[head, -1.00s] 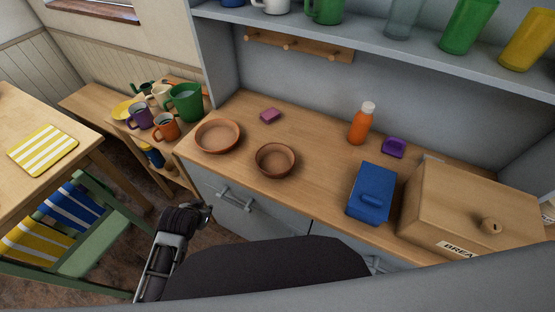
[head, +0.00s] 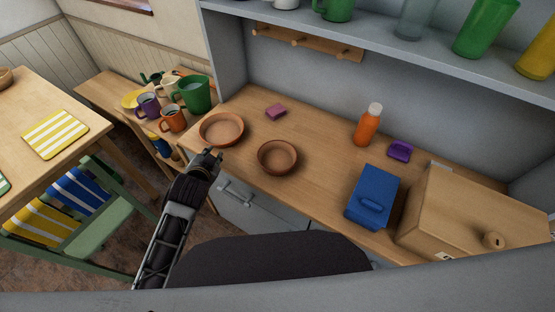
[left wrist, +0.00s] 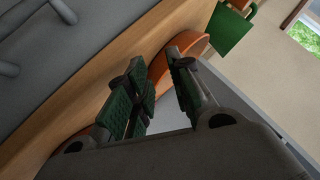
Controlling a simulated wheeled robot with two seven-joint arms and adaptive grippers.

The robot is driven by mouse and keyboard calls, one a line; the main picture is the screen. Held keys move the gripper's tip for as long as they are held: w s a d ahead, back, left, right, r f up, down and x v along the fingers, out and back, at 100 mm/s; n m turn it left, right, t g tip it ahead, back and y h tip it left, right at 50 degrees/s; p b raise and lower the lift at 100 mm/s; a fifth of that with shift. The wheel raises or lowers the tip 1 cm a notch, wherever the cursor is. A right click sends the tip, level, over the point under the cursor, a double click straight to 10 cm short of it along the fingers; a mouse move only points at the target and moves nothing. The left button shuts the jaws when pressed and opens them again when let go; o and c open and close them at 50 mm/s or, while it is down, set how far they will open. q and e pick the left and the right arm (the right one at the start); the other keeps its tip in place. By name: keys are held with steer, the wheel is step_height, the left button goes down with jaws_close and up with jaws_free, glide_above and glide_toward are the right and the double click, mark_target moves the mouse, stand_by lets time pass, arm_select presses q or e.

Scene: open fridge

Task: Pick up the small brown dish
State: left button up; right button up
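Two round brown dishes stand on the wooden counter. The smaller, deeper one (head: 278,158) is right of the wider, shallower one (head: 221,130). My left gripper (head: 212,156) is just in front of the wider dish, by the counter's front edge, left of the smaller dish. In the left wrist view its fingers (left wrist: 160,90) are apart with nothing between them. The wider dish (left wrist: 178,55) shows beyond the fingertips there; part of another brown rim (left wrist: 68,150) shows at lower left, mostly hidden by the gripper. My right gripper is not in view.
A pink block (head: 276,111), an orange bottle (head: 367,126), a purple item (head: 400,151), a blue box (head: 372,196) and a bread box (head: 470,215) stand on the counter. Several mugs, including a green one (head: 195,94), are at the left. A shelf hangs above.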

arm_select(q)
steer(key=w+d+r+m+t+h, duration=0.35)
steer(key=d+r+m, duration=0.25)
steer(key=r, duration=0.4)
steer(key=w+d+r+m+t+h, duration=0.35)
steer(key=d+r+m, duration=0.25)
steer(key=r, duration=0.4)
steer(key=s+d+r+m+g+h, duration=0.2)
steer(key=s+d+r+m+h, duration=0.1)
steer(key=d+r+m+h, duration=0.5)
steer(key=s+d+m+g+h, duration=0.5)
steer(key=s+d+m+g, duration=0.3)
steer(key=m+g, duration=0.85)
step_height(320, 180, down, 8)
steer(key=s+m+g+y, duration=0.25)
steer(key=m+y, duration=0.25)
steer(key=m, duration=0.8)
steer(key=w+a+f+m+y, duration=0.2)
steer(key=a+f+m+y, duration=0.1)
steer(key=a, duration=0.5)
steer(key=w+a+f+m+t+y, duration=0.1)
steer(key=w+a+f+m+y, duration=0.1)
steer(key=a+f+y, duration=0.4)
steer(key=shift+w+a+m+y, duration=0.3)
steer(key=shift+a+m+y, duration=0.25)
steer(key=shift+a, duration=0.7)
